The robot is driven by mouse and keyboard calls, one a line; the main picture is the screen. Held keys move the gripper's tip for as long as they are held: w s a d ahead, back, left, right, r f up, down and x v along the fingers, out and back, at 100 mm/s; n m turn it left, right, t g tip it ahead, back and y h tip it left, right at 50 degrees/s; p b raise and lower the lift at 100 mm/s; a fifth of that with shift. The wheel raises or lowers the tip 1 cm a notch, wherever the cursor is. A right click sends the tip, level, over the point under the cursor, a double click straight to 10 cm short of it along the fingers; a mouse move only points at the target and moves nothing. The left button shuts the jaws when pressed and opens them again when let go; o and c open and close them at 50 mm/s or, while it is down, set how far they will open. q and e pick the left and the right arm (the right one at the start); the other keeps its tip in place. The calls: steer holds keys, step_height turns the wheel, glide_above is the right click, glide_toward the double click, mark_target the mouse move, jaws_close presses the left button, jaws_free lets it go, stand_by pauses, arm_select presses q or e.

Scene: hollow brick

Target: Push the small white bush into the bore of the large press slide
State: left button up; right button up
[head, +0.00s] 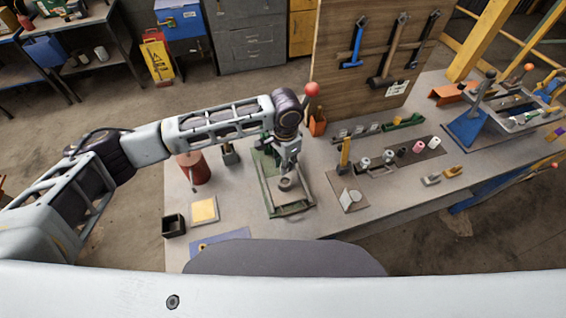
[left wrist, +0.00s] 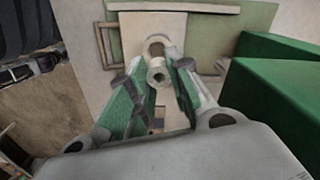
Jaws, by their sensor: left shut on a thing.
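My left gripper (head: 287,174) comes down over the green press (head: 292,210) on the bench. In the left wrist view its two green-padded fingers (left wrist: 160,78) are shut on the small white bush (left wrist: 157,75), whose open end shows between the fingertips. Just beyond it in that view is a larger pale ring (left wrist: 158,43), which looks like the press slide's bore. In the head view this round part (head: 286,185) lies just under the gripper. I cannot tell whether the bush touches it or has entered it. My right gripper is not in view.
A red-knobbed lever (head: 312,90) stands close behind the gripper. A red can (head: 194,168), a black box (head: 174,225) and a yellow pad (head: 204,211) lie left. A dark mat (head: 430,150) with several small cylinders lies right. A wooden tool board (head: 350,90) rises behind.

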arm_select(q)
steer(key=shift+s+d+r+n, duration=0.1)
steer(key=shift+s+d+n, duration=0.1)
steer(key=shift+n, duration=0.1)
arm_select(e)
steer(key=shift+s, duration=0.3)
arm_select(q)
steer(key=shift+w, duration=0.2)
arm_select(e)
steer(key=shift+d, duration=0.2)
arm_select(q)
steer(key=shift+s, duration=0.1)
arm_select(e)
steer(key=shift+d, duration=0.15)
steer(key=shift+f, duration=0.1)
arm_select(q)
steer(key=shift+f+b, duration=1.8)
steer(key=shift+f, duration=0.15)
steer(key=shift+f+b, duration=1)
steer(key=shift+b, duration=0.1)
steer(key=shift+r, duration=0.15)
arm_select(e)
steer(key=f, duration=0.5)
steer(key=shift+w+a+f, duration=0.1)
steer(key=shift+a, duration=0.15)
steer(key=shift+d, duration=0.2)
arm_select(q)
steer(key=shift+f, duration=0.45)
